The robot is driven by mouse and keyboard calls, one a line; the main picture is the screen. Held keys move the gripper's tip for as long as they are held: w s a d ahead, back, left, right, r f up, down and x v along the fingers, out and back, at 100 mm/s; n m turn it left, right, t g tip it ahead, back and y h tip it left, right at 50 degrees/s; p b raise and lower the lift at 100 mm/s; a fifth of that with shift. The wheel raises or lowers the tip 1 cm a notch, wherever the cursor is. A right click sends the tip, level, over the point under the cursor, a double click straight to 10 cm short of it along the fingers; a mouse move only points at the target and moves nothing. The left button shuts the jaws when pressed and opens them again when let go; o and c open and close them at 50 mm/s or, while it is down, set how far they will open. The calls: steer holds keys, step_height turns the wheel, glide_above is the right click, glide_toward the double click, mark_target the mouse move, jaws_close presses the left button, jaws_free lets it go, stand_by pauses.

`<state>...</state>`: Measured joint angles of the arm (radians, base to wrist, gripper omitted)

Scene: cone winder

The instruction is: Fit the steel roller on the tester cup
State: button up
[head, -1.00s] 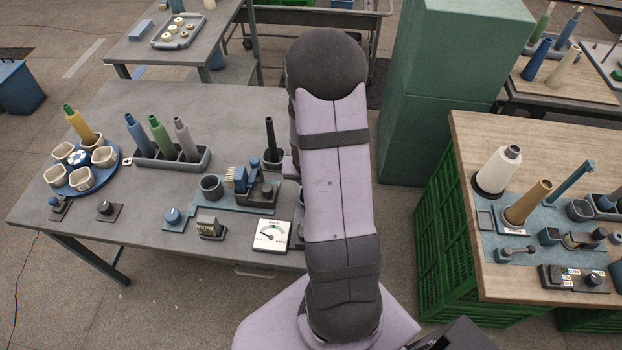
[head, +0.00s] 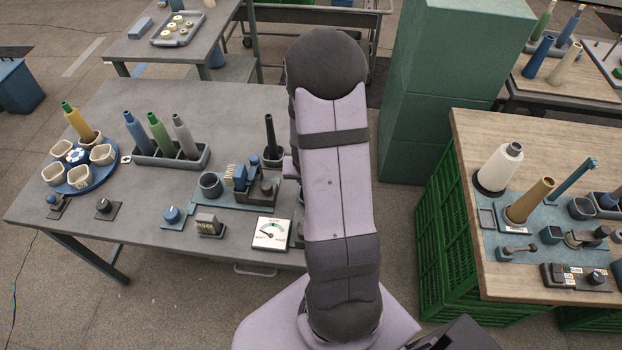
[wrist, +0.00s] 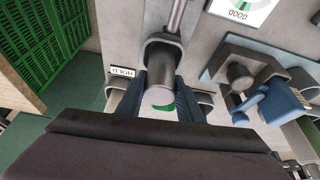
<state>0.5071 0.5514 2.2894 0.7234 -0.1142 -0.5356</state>
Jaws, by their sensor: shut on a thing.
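In the wrist view my gripper (wrist: 163,104) has its blue fingers closed on both sides of the steel roller (wrist: 162,76), a grey cylinder with a pale and green end face. A shiny steel rod (wrist: 175,16) runs from its far side towards the top of the picture. Grey holder pieces and a small label (wrist: 121,72) lie beside the fingers. Whether the roller still touches the holder I cannot tell. In the head view my arm hides the gripper and roller. A grey open cup (head: 210,187), which looks like the tester cup, stands left of the blue tester block (head: 240,178).
The dial gauge (head: 271,234) lies at the bench's front edge. A dark cone in a cup (head: 273,155) stands behind the tester. A rack (head: 170,155) of several cones and a blue turntable (head: 93,180) are further left. The bench's back is clear. Green cabinets (head: 440,90) stand right.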

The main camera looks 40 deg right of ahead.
steer(key=shift+f, duration=0.35)
stand_by(0.4)
steer(key=o, duration=1.8)
steer(key=shift+o, duration=0.2)
steer(key=shift+r, duration=0.1)
steer(key=shift+r+p, duration=3.95)
steer(key=shift+p, duration=0.05)
